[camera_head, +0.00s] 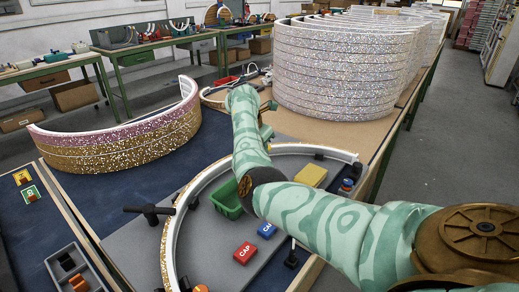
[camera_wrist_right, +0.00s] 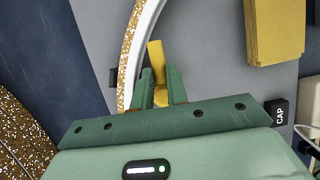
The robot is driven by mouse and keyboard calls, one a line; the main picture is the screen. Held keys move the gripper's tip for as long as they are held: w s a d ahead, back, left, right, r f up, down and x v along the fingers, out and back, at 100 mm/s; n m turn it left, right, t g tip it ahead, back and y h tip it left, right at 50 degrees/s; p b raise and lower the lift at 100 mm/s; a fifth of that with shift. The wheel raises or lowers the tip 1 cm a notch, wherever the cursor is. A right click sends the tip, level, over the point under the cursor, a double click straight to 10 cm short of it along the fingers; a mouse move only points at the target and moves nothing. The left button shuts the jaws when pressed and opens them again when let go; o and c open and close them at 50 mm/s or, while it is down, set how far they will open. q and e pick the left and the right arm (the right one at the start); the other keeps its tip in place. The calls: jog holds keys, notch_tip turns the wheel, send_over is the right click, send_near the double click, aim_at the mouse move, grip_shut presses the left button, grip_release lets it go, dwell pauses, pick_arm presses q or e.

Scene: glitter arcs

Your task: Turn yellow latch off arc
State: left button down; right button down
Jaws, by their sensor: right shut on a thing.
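The yellow latch (camera_wrist_right: 156,54) stands beside the inner edge of the white-rimmed, gold-glitter arc (camera_wrist_right: 135,45) in the right wrist view. My right gripper (camera_wrist_right: 160,74) has its two green fingers on either side of the latch and is shut on it. In the head view the arc (camera_head: 172,240) curves across the grey board. My right arm crosses it there and hides the latch. I cannot make out the right fingertips in the head view. My left gripper is in neither view.
Stacked glitter arcs (camera_head: 335,65) rise behind; a pink-and-gold arc (camera_head: 120,140) is at left.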

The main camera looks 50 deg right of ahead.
jog(key=shift+a+f, duration=0.1)
jog(key=shift+f, duration=0.05)
jog(key=c, duration=1.4)
grip_release()
jog(key=shift+r, duration=0.2)
